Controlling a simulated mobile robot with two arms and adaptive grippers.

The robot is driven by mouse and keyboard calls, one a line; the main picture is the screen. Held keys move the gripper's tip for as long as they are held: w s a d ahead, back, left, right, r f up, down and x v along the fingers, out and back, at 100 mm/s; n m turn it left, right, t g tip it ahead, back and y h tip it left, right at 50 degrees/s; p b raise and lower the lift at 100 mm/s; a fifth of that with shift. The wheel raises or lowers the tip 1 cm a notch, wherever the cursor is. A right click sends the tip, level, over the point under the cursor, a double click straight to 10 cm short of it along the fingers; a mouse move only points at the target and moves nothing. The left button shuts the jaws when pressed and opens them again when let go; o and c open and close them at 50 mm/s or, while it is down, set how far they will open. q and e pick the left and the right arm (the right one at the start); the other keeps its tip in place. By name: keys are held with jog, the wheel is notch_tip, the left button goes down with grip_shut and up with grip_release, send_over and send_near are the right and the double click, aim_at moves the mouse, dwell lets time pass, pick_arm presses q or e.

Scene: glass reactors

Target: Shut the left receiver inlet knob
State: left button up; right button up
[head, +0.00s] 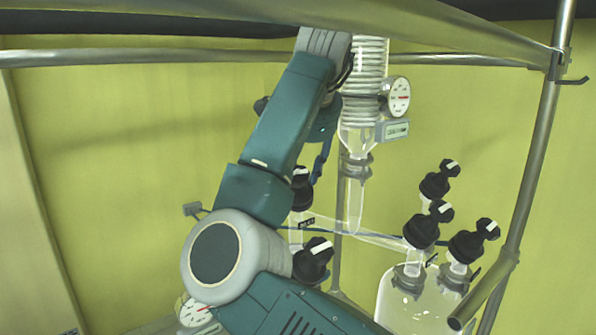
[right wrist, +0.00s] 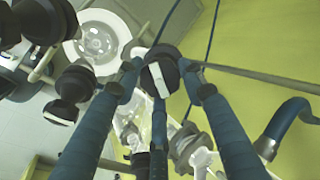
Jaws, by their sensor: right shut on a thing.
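In the right wrist view, a round black knob (right wrist: 171,72) with a white bar sits between the blue fingertips of my right gripper (right wrist: 159,78). The gripper is shut on it, and the white bar runs almost upright in the picture. I take it for the left receiver inlet knob, but no label on it is readable. In the head view my teal right arm covers the middle. Only part of the right gripper (head: 321,162) shows behind it, close to a black knob (head: 300,190) on the left glassware. My left gripper is in neither view.
Another black knob (head: 313,260) stands just below, close to my arm. Several black knobs (head: 421,231) top the glass vessel (head: 405,305) at right. A coiled glass condenser (head: 363,65) with a dial gauge (head: 398,97) hangs behind. Metal frame rails (head: 548,150) surround the glassware.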

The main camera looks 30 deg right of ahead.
jog(key=m+t, duration=0.1)
jog(key=m, duration=0.3)
jog(key=shift+d+r+m+h, duration=0.1)
jog(key=shift+r+m+h, duration=0.05)
jog(key=shift+m+h, duration=0.2)
jog(key=shift+s+m, duration=0.1)
jog(key=shift+m, duration=2.15)
jog(key=shift+f, duration=0.25)
jog(key=o, duration=1.1)
jog(key=shift+s, duration=0.1)
